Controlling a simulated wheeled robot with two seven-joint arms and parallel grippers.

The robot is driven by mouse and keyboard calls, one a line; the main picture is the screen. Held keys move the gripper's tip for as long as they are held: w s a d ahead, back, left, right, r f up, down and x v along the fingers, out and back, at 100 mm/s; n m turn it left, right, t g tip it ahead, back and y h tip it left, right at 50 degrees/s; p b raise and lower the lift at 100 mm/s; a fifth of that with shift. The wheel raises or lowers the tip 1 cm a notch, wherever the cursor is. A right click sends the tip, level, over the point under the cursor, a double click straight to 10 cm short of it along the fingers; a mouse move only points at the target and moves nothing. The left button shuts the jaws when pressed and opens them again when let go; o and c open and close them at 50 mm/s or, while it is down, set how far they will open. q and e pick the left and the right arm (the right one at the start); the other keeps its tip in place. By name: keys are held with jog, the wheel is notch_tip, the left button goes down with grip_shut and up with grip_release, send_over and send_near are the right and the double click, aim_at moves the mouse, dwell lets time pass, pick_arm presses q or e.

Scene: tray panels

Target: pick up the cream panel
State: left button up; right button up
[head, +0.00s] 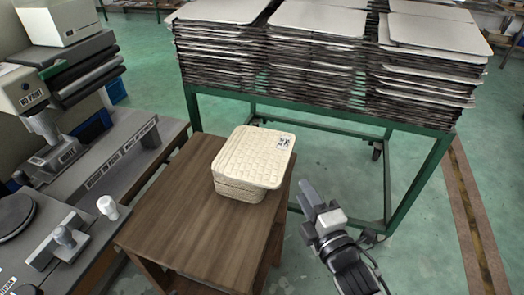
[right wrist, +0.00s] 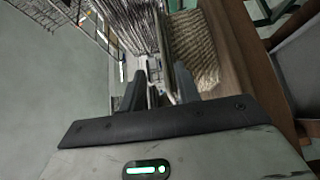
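The cream panel (head: 255,157) has a woven pattern and a small dark label near its far right corner. It lies on top of a short stack of similar cream panels (head: 236,188) on the wooden table, and its right side overhangs the stack. My right gripper (head: 309,195) is off the table's right side, near the panel's right edge, open and empty. In the right wrist view, my right gripper's fingers (right wrist: 158,90) stand apart, with the panel's thin edge (right wrist: 168,48) beyond, roughly in line with the gap. Contact is not visible. My left gripper is out of view.
The brown wooden table (head: 170,215) has bare space left of the stack. A green-framed rack (head: 409,190) with tall stacks of grey-white panels (head: 320,20) stands behind. A grey bench (head: 95,190) with equipment is on the left.

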jog(key=x, duration=0.7)
jog(key=shift+w+a+p, duration=0.2)
jog(key=shift+a+p, duration=0.05)
jog(key=shift+p, duration=0.05)
jog(key=shift+f, duration=0.15)
jog(key=shift+c, duration=0.3)
grip_shut()
